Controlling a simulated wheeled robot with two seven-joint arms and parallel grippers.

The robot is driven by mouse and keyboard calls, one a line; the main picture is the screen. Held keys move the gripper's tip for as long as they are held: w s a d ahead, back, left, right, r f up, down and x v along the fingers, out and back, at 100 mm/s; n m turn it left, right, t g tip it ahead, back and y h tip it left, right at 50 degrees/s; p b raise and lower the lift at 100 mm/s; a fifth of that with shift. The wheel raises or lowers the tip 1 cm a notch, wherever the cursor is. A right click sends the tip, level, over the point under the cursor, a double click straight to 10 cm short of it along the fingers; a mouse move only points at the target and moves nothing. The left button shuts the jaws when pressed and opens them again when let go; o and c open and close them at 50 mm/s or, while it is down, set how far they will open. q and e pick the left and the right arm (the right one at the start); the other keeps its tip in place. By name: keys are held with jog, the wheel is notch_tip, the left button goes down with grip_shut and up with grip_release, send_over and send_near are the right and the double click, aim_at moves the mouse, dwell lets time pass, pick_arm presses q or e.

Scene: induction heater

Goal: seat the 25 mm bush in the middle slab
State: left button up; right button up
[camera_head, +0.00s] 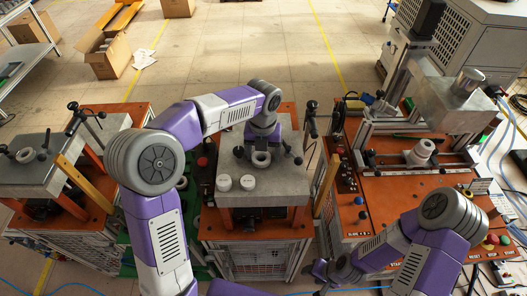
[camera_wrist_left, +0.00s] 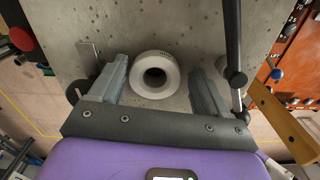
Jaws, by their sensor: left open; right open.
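The middle slab (camera_head: 285,187) is a grey speckled plate on orange legs; it also fills the top of the left wrist view (camera_wrist_left: 95,25). A pale ring-shaped bush (camera_head: 261,160) with a dark round bore stands on it. In the left wrist view this bush (camera_wrist_left: 155,60) lies between the two fingers, with gaps at both sides; its marking is too small to read. My left gripper (camera_head: 262,146) is open over it, pointing down. Two white bushes (camera_head: 223,182) (camera_head: 248,183) stand near the slab's front left corner. My right gripper (camera_head: 322,270) is open and empty at the bottom.
A black clamp post (camera_head: 311,120) stands at the slab's right edge and shows close to the right finger in the wrist view (camera_wrist_left: 233,45). The left slab (camera_head: 30,170) stands on another bench. The right bench holds a press (camera_head: 400,75) and a pale ring-topped part (camera_head: 424,149).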

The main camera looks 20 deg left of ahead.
pick_arm(q)
jog(key=shift+a, duration=0.3)
notch_tip(320, 180, up, 8)
jog(key=p, duration=0.1)
jog(key=shift+d+f, duration=0.2)
jog(key=shift+d, duration=0.05)
dwell(0.5)
